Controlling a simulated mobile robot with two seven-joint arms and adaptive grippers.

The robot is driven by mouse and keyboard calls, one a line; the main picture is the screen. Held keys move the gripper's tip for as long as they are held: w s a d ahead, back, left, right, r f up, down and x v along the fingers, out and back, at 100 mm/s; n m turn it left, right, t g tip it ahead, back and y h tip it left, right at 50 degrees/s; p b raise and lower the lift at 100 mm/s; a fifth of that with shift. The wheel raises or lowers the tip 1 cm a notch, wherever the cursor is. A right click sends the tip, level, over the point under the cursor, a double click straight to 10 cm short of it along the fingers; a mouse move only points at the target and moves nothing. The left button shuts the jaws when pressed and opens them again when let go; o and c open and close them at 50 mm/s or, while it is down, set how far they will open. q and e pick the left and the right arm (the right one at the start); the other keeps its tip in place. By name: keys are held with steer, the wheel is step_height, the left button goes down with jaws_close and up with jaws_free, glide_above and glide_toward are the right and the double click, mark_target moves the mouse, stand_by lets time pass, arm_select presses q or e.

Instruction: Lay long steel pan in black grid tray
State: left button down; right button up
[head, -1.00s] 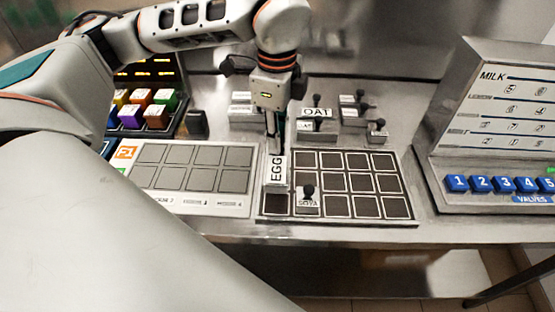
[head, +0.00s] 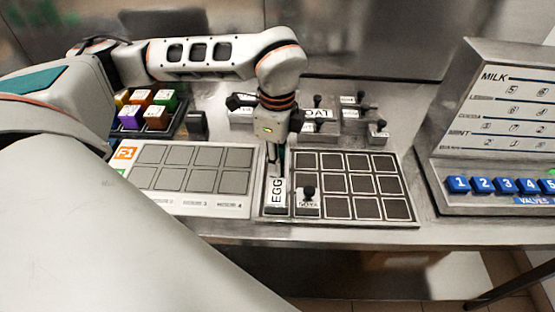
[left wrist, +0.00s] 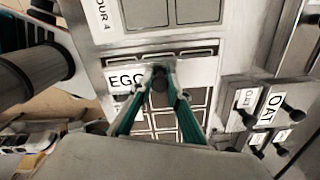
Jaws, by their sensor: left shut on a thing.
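A long steel pan with a white EGG label (head: 277,192) is over the left column of the black grid tray (head: 337,216), its length running front to back. I cannot tell whether it touches the tray floor. My left gripper (head: 274,172) points down from above and is shut on the pan's black knob. In the left wrist view the fingers (left wrist: 162,88) meet at the knob beside the EGG label (left wrist: 122,80). They hide part of the pan. My right gripper is not in view.
A small SOYA pan (head: 308,204) sits in the tray's front row. An OAT pan (head: 318,114) and several other knobbed pans stand behind. A light grid board (head: 190,170) lies left, a MILK valve panel (head: 497,130) right. Most of the tray's right columns are free.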

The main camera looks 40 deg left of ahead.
arm_select(q)
steer(key=c, duration=1.9)
jaws_free()
step_height(320, 180, up, 12)
steer(key=shift+r, duration=0.15)
steer(key=shift+s, duration=0.1)
